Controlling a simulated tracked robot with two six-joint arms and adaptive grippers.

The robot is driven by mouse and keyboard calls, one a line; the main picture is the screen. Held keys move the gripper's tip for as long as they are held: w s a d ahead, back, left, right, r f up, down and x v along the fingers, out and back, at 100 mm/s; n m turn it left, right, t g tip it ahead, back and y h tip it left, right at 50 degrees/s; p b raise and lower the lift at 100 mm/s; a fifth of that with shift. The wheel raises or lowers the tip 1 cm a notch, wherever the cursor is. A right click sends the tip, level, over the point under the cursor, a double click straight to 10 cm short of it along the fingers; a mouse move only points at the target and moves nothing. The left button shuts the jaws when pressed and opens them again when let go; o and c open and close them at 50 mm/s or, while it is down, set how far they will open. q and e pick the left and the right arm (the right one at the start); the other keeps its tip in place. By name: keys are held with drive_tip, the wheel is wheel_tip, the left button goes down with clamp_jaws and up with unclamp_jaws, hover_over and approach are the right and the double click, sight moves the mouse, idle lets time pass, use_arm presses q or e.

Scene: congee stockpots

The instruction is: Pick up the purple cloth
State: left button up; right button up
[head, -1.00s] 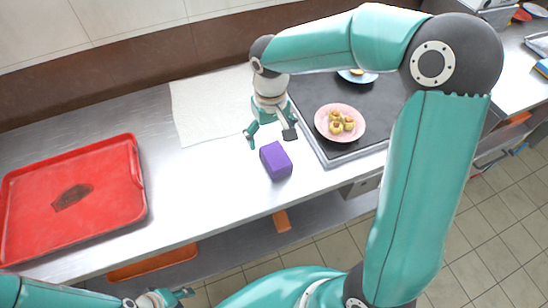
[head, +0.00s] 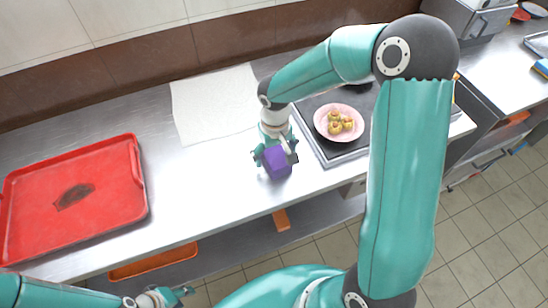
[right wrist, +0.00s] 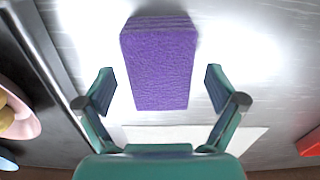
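The purple cloth (head: 278,164) is a thick folded block on the steel counter, near its front edge. My right gripper (head: 275,155) is right at the cloth in the head view and covers part of its far side. In the right wrist view the cloth (right wrist: 160,65) lies between the two open fingers of the right gripper (right wrist: 158,90), with a gap on each side. My left gripper (head: 168,296) is low at the bottom left of the head view, away from the cloth; its fingers are small there and look apart.
A red tray (head: 140,180) with a dark patch lies on the left of the counter. A white sheet (head: 205,105) lies behind the cloth. A pink plate (head: 322,123) of small food pieces stands on a dark surface (head: 309,110) to the right.

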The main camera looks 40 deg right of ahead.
sight(275, 154)
drive_tip(key=c, duration=1.2)
drive_tip(key=shift+r, duration=0.1)
wheel_tip(275, 154, up, 20)
drive_tip(key=shift+f, duration=0.1)
